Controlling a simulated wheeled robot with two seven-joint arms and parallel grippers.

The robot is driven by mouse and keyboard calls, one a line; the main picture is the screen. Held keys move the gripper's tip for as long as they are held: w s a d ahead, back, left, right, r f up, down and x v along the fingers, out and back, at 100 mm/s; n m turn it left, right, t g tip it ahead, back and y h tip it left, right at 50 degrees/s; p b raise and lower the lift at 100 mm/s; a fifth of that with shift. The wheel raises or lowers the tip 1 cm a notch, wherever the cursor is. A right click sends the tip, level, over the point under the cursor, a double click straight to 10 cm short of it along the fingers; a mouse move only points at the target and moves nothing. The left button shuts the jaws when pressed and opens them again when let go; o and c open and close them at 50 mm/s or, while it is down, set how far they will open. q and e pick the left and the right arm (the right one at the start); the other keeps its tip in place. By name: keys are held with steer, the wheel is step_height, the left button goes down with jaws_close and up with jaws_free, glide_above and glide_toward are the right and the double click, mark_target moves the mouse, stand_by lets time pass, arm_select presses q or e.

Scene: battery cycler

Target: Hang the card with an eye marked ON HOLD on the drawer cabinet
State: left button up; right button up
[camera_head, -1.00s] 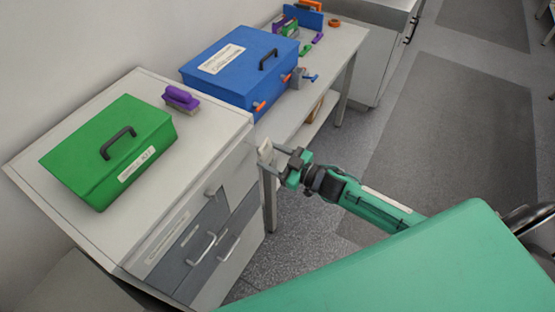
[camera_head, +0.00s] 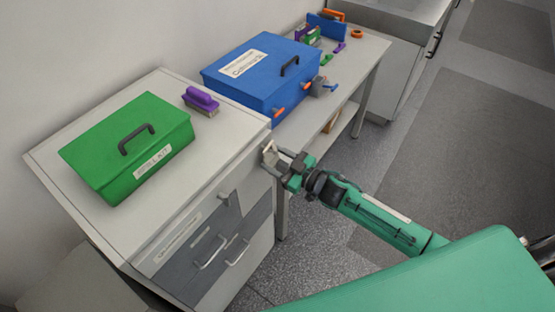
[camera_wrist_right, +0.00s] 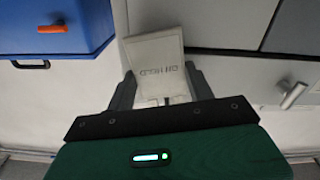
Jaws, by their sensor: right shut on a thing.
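My right gripper (camera_head: 273,158) is shut on a small pale card (camera_head: 269,148), held near the right front corner of the drawer cabinet (camera_head: 235,178). In the right wrist view the card (camera_wrist_right: 155,55) stands out between the two fingers, and its ON HOLD lettering shows upside down. The card's eye is not clear in either view. Grey cabinet faces (camera_wrist_right: 230,22) and a metal handle (camera_wrist_right: 292,95) lie beyond and to the right of the card there. I cannot tell whether the card touches the cabinet. My left gripper is not in view.
A green box (camera_head: 127,150) and a purple brush (camera_head: 201,98) stand on the cabinet top. A blue box (camera_head: 255,75) stands on the adjoining bench with small tools around it. Drawer handles (camera_head: 208,252) stick out of the cabinet front. The floor at right is open.

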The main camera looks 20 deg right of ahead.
stand_by(0.4)
steer(key=o, duration=1)
steer(key=shift+o, duration=0.2)
steer(key=b+v, duration=0.3)
steer(key=v, duration=1)
steer(key=shift+s+d+b, duration=0.25)
steer(key=shift+s+b, duration=0.05)
